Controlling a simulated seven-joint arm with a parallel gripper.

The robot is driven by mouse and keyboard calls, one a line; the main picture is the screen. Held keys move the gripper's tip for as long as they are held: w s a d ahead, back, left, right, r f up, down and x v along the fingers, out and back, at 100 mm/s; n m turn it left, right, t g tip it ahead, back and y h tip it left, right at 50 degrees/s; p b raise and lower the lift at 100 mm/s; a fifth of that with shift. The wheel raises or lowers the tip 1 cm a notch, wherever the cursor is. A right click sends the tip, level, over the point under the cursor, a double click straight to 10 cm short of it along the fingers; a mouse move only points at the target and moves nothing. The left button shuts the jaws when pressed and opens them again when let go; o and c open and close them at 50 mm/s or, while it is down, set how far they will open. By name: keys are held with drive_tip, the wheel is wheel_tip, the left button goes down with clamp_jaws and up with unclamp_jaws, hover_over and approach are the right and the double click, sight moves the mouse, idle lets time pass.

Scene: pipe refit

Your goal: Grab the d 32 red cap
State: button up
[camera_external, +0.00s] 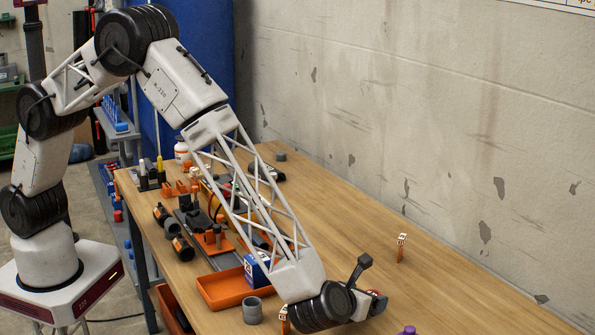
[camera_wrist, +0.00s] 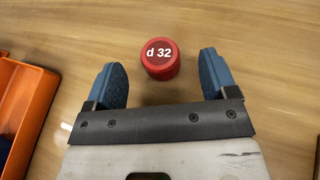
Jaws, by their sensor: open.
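The red cap marked "d 32" (camera_wrist: 160,60) stands on the wooden table in the wrist view. My gripper (camera_wrist: 163,80) is open, with one blue finger to the left of the cap and one to the right. The cap lies near the line between the fingertips, slightly beyond them, and neither finger seems to touch it. In the external view my gripper is low over the front of the table, mostly hidden behind my wrist. A red bit (camera_external: 376,294) beside the wrist may be the cap, but I cannot tell.
An orange tray (camera_external: 222,290) is left of my wrist, with a grey pipe piece (camera_external: 252,310) in front of it. A small orange marker (camera_external: 401,247) stands to the right. A purple-topped object (camera_external: 409,331) is at the bottom edge. The table's right side is mostly clear.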

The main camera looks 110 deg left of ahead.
drive_tip(key=shift+x, duration=1.25)
drive_tip(key=c, duration=1)
